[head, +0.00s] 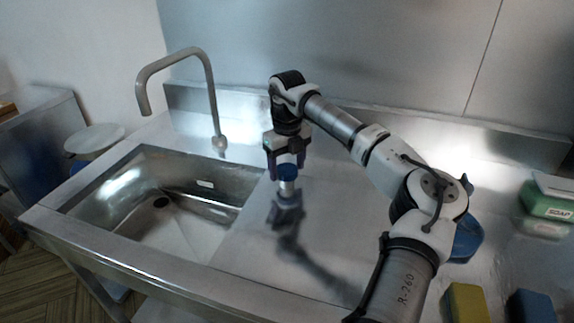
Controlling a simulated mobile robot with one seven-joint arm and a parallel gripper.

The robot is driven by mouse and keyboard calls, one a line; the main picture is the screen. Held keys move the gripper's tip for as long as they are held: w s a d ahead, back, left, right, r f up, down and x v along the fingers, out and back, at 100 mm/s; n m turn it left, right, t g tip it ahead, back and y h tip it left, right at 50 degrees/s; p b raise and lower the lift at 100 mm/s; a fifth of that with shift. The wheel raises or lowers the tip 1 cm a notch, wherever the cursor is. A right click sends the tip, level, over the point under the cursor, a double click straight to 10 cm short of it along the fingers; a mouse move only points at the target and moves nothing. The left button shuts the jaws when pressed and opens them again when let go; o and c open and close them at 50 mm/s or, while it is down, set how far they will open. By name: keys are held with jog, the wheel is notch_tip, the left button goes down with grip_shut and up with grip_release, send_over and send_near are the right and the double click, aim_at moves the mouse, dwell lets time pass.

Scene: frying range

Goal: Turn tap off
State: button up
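A grey gooseneck tap (211,95) rises behind the sink and its spout hangs over the basin's left part. I see no water stream under the spout.
The steel sink basin (185,222) lies left of my gripper. A steel backsplash (350,112) runs behind. A yellow sponge (466,303), a blue block (531,307), a blue item (468,240) and a green soap container (547,203) are at the right. Counter near the front middle is clear.

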aim_at(287, 169)
jog(key=shift+o, duration=0.2)
notch_tip(287, 169, up, 14)
jog(key=b, duration=0.2)
dwell(0.3)
jog(key=shift+f, duration=0.1)
